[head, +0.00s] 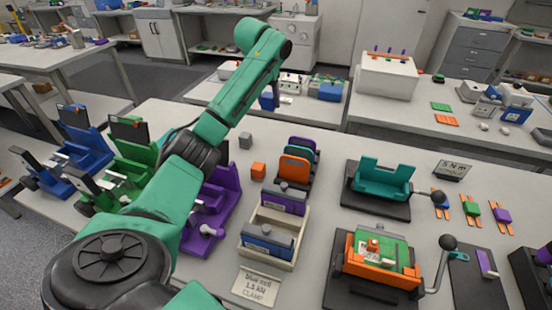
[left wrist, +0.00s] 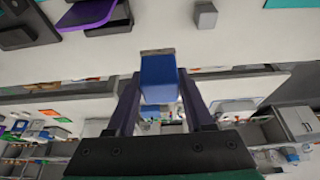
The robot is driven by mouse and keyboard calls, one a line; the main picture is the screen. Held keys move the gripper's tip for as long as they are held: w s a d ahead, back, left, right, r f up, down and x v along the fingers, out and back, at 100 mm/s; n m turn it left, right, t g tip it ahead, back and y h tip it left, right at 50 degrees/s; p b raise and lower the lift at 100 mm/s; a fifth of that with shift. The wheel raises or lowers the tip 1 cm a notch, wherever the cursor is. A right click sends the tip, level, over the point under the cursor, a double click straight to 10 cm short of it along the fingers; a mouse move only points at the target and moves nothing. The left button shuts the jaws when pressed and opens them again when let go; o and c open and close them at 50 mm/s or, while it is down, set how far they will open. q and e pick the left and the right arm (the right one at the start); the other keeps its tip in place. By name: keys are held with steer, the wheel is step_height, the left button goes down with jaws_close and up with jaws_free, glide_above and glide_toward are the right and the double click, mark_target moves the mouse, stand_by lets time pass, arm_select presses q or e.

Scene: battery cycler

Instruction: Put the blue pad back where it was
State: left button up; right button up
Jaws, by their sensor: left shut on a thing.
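My left gripper (head: 269,97) is raised above the far edge of the main table in the head view. In the left wrist view, its two dark fingers (left wrist: 160,100) are shut on the blue pad (left wrist: 158,78). The pad is a blue block with a thin grey-brown edge at its far end, and it is held clear of the table. In the head view the pad is small and hard to tell from the fingers. My right gripper is in neither view.
Blue (head: 75,145), green (head: 135,150) and purple (head: 222,190) fixtures stand at left. A grey cube (head: 246,141) and an orange cube (head: 258,170) lie near a rack of coloured plates (head: 295,165). A tray (head: 285,258), teal cradle (head: 383,178) and lever clamp (head: 375,262) stand at right.

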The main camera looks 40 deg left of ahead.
arm_select(q)
steer(key=f+p, duration=0.1)
steer(key=f, duration=0.5)
steer(key=f+p, duration=0.1)
steer(key=f, duration=0.5)
steer(key=f+p, duration=0.1)
steer(key=f, duration=0.5)
steer(key=shift+s+f, duration=0.25)
steer(key=shift+s, duration=0.15)
steer(key=shift+f, duration=0.35)
steer(key=shift+w, duration=0.1)
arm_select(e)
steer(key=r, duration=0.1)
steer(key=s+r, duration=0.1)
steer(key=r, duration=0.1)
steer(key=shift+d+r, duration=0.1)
arm_select(q)
steer(key=shift+f, duration=0.1)
steer(key=o, duration=1.2)
